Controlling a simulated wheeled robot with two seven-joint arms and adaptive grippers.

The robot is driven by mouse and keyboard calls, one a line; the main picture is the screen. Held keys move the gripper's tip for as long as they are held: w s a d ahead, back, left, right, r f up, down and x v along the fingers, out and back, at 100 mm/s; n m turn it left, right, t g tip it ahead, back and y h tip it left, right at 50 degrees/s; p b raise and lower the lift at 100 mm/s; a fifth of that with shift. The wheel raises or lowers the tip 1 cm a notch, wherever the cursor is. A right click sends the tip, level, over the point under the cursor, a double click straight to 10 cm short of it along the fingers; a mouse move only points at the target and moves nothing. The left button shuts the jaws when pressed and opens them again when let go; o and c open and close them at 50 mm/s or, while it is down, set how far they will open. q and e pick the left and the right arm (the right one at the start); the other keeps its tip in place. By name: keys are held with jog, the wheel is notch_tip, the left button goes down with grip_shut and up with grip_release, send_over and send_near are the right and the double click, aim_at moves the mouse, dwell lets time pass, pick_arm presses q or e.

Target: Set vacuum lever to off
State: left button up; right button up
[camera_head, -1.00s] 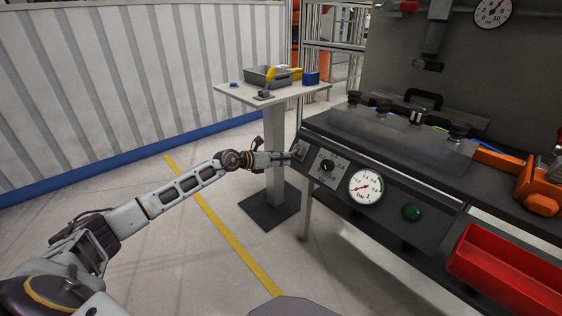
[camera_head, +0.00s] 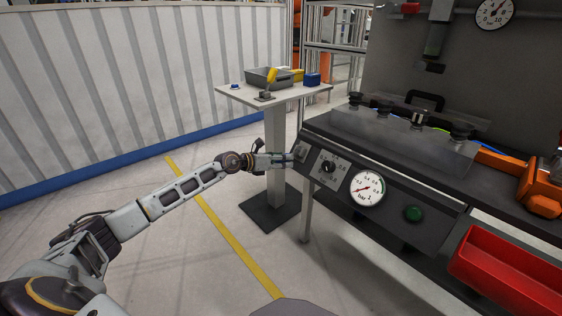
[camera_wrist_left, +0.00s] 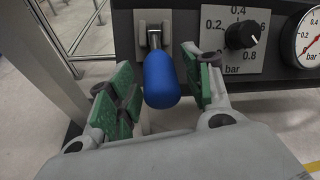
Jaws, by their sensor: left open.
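The vacuum lever (camera_wrist_left: 160,80) has a blue grip and sits on a light plate at the left end of the black panel in the left wrist view. Its grip points down and toward the camera. My left gripper (camera_wrist_left: 158,95) is open, with one green-padded finger on each side of the blue grip; the right finger is close to it, and I cannot tell if it touches. In the head view my left gripper (camera_head: 288,160) is at the panel's left end and the lever is too small to make out. My right gripper is not in view.
A regulator knob (camera_wrist_left: 243,34) and a pressure gauge (camera_head: 367,188) are right of the lever on the panel. A green button (camera_head: 413,214) and a red bin (camera_head: 510,270) are further right. A small table (camera_head: 240,95) with a grey tray stands behind my left gripper.

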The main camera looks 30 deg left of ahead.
pick_arm(q)
jog(key=shift+s, duration=0.1)
jog(key=v, duration=1)
jog(key=shift+s+a, duration=0.15)
jog(key=shift+a, duration=0.05)
dwell(0.9)
jog(key=shift+s+a+r, duration=0.25)
jog(key=shift+s+r, duration=0.05)
jog(key=shift+s, duration=0.3)
dwell(0.5)
jog(key=shift+r, duration=0.15)
notch_tip(320, 180, up, 22)
jog(key=p, duration=2.1)
jog(key=shift+f+p, duration=0.2)
jog(key=shift+p, duration=0.2)
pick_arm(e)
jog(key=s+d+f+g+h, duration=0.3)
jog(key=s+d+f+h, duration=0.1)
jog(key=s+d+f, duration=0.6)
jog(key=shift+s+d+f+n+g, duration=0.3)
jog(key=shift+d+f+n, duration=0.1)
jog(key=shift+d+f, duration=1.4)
